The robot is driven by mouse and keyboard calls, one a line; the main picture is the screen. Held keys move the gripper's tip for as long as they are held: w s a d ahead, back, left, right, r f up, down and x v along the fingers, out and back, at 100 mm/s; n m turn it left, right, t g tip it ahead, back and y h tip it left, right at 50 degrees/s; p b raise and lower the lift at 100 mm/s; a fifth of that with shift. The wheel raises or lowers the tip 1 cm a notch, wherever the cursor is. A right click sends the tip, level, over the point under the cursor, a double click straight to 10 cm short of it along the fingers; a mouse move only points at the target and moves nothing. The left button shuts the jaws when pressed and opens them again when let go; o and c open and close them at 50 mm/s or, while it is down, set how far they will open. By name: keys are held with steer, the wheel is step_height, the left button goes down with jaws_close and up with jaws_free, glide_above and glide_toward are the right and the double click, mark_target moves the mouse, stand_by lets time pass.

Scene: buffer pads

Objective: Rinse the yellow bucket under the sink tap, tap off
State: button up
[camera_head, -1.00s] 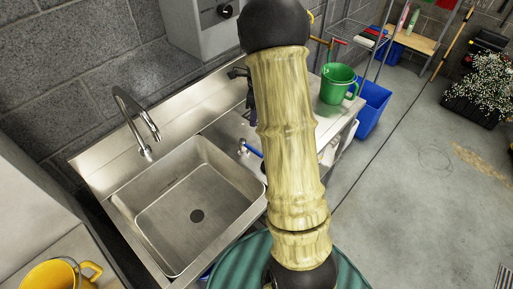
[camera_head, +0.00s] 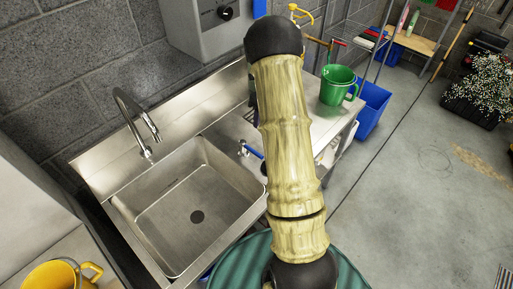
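The yellow bucket (camera_head: 48,275) stands on a ledge at the lower left, cut off by the picture's edge. Its handle points right and its mouth faces up. The steel sink (camera_head: 180,208) is left of the middle; its basin looks empty, with a dark drain in the floor. The curved tap (camera_head: 128,104) stands at the sink's back edge, its spout over the basin's back side. No water stream shows. My arm crosses the middle of the picture, right of the basin. My gripper cannot be made out.
A green jug (camera_head: 338,84) stands on the steel counter to the right. A small blue-handled item (camera_head: 252,149) is at the basin's right rim. A blue bin (camera_head: 371,108) stands beyond the counter. A green ribbed round thing (camera_head: 232,267) is at the bottom. Open floor lies right.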

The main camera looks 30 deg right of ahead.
mark_target(252, 151)
steer(key=a+f+p, duration=0.1)
steer(key=f, duration=0.3)
steer(key=f+p, duration=0.1)
steer(key=f, duration=0.4)
steer(key=s+a+f+p, duration=0.1)
steer(key=f+p, duration=0.1)
steer(key=f, duration=0.3)
steer(key=shift+a+f, duration=0.15)
steer(key=shift+a, duration=0.2)
jaws_close()
